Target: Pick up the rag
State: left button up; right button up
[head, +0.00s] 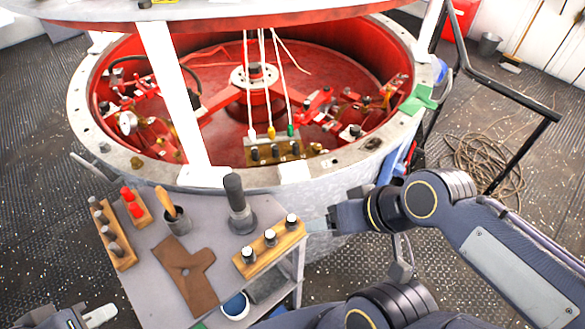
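A flat, brown, L-shaped piece (187,277) lies on the grey work table and looks like cloth or leather. A green cloth-like piece (418,98) drapes over the right rim of the big round housing. I cannot tell for sure which of the two is the rag. My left gripper (100,316) is at the bottom left edge, left of the table and apart from the brown piece. It is partly cut off, so its opening is unclear. My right gripper (322,224) is by the table's right edge, beside a wooden block, seen edge-on. I see nothing held in either.
The grey table (215,212) also bears a dark upright tool (238,205), a cup with a wooden handle (175,218), and wooden blocks with pegs (270,250). A blue-lined bowl (235,305) is below. The red-lined housing (290,174) stands behind; black rails (500,85) stand right.

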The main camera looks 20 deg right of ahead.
aim_at(289, 173)
jog(key=z, duration=1.05)
jog(key=u, duration=0.2)
jog(key=i+l+u, duration=0.15)
jog(key=l+u, duration=0.2)
jog(key=i+l+u, duration=0.1)
jog(key=l+u, duration=0.3)
jog(key=i+l, duration=0.1)
jog(key=l, duration=0.55)
jog(key=i+l+u, duration=0.1)
jog(key=l, duration=0.6)
jog(key=l+u, duration=0.1)
jog(key=l, duration=0.55)
jog(key=i, duration=0.05)
